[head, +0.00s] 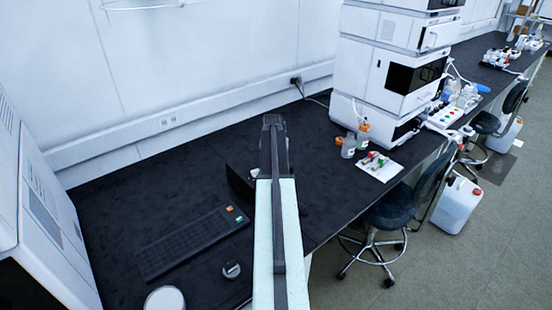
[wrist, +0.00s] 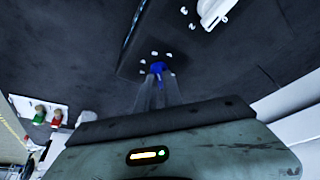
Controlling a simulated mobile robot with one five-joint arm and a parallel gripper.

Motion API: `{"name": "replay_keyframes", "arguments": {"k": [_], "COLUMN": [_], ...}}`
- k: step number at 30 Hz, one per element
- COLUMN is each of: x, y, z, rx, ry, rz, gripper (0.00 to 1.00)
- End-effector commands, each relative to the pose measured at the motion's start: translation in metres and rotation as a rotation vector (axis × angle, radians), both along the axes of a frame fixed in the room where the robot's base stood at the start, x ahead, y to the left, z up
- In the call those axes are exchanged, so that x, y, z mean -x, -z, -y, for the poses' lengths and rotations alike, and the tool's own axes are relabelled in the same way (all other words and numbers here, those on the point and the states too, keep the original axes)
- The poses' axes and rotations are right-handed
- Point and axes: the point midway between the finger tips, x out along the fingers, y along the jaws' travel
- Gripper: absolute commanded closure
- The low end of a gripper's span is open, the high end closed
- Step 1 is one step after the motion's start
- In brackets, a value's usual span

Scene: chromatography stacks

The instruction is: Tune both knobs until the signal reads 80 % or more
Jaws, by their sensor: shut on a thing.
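In the wrist view a dark panel (wrist: 130,62) carries a blue knob (wrist: 157,67) with white marks around it. In the head view a dark box (head: 238,182) stands on the bench, mostly hidden behind my arm. The knobs are hidden there. I can read no signal value in either view.
A dark keypad (head: 190,243) with orange and green keys lies left of my arm, with a small dark round item (head: 231,270) near it. Bottles (head: 348,147) and a white card (head: 380,167) with coloured items sit to the right, before the tall white instrument stack (head: 385,75).

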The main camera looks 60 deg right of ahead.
Motion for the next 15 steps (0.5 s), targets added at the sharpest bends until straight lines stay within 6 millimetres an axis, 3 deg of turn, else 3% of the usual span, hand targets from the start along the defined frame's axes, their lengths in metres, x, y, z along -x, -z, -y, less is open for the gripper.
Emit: {"name": "replay_keyframes", "arguments": {"k": [2,3,5,15], "x": [0.0022,0.0023,0.0023,0.0014], "y": [-0.0004,-0.0004,-0.0004,-0.0016], "z": [0.0028,0.0029,0.0027,0.0007], "rx": [0.006,0.006,0.005,0.002], "ry": [0.002,0.002,0.002,0.001], "rz": [-0.002,-0.002,-0.003,-0.001], "gripper": [1.00,0.84,0.67,0.67]}}
